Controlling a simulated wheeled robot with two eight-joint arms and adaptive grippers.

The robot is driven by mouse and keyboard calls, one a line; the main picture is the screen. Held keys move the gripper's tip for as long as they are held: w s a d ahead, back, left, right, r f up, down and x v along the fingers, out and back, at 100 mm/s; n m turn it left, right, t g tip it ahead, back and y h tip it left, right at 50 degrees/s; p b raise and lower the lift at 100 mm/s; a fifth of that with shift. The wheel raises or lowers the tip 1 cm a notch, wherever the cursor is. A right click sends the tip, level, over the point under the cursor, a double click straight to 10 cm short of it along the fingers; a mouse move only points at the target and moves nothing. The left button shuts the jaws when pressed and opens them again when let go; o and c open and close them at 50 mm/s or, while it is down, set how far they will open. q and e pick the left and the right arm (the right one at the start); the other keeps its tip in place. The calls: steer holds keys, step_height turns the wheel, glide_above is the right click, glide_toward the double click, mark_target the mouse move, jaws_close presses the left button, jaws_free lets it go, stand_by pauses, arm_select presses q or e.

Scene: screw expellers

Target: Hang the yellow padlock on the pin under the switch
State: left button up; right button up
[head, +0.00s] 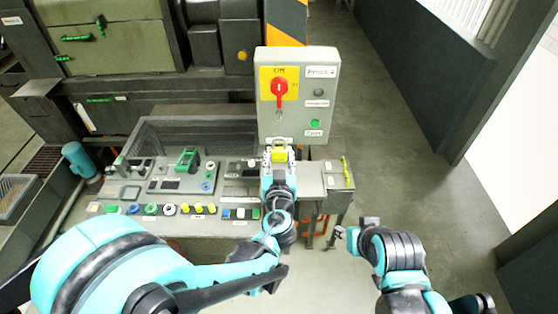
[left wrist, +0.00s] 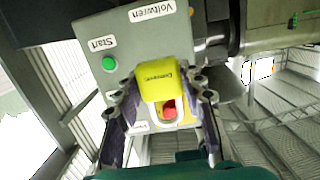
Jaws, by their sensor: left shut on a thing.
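The yellow padlock (head: 279,155) is in my left gripper (head: 279,163), which is shut on it in front of the lower part of the grey switch box. In the left wrist view the padlock (left wrist: 160,80) sits between the two fingers, with the red knob showing just beyond it. The red rotary switch (head: 279,90) is on a yellow plate marked Off. A small pin (head: 279,113) seems to show below the knob in the head view, too small to make out well. The padlock is lower than it in that view. My right gripper (head: 341,233) is low on the right, away from the box.
The grey switch box (head: 297,135) has a green button (head: 315,124) and labels at its right. A control panel (head: 150,190) with several coloured buttons lies to the left. A side ledge with a yellow handle (head: 346,171) is to the right. Open floor (head: 410,150) lies further right.

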arm_select(q)
glide_toward(279, 124)
steer(key=shift+w+r, duration=0.1)
stand_by(0.5)
steer(key=shift+w+r+b, duration=0.15)
steer(key=shift+w+b, duration=0.2)
steer(key=shift+w, duration=3.05)
stand_by(1.1)
steer(key=shift+f+b, duration=0.45)
steer(key=shift+b, duration=0.05)
steer(key=shift+f, duration=0.25)
steer(key=o, duration=1.2)
steer(key=shift+c, duration=0.2)
steer(key=shift+w, duration=0.2)
